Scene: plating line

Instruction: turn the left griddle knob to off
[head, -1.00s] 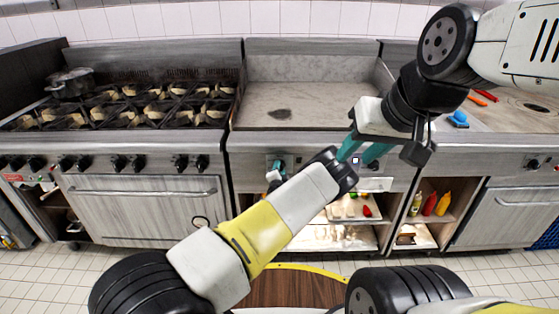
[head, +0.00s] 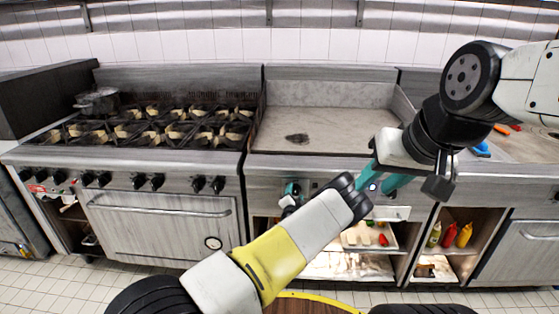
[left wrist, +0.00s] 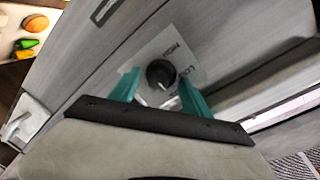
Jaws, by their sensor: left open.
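The left griddle knob (left wrist: 160,73) is black and round with a white pointer mark. It sits on a pale plate with HIGH and LOW lettering on the griddle's front panel. My left gripper (left wrist: 158,92) is open, with one teal finger on each side of the knob and a visible gap to it. In the head view my left gripper (head: 292,190) is small and partly hidden at the panel, left of my yellow and white arm. My right gripper (head: 382,179) is open and appears empty in front of the panel's right part.
The griddle plate (head: 340,128) is bare except for a dark patch. A burner range (head: 150,125) with a pot (head: 98,101) stands left. Lit shelves with food lie below the griddle, and bottles (head: 449,235) stand right.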

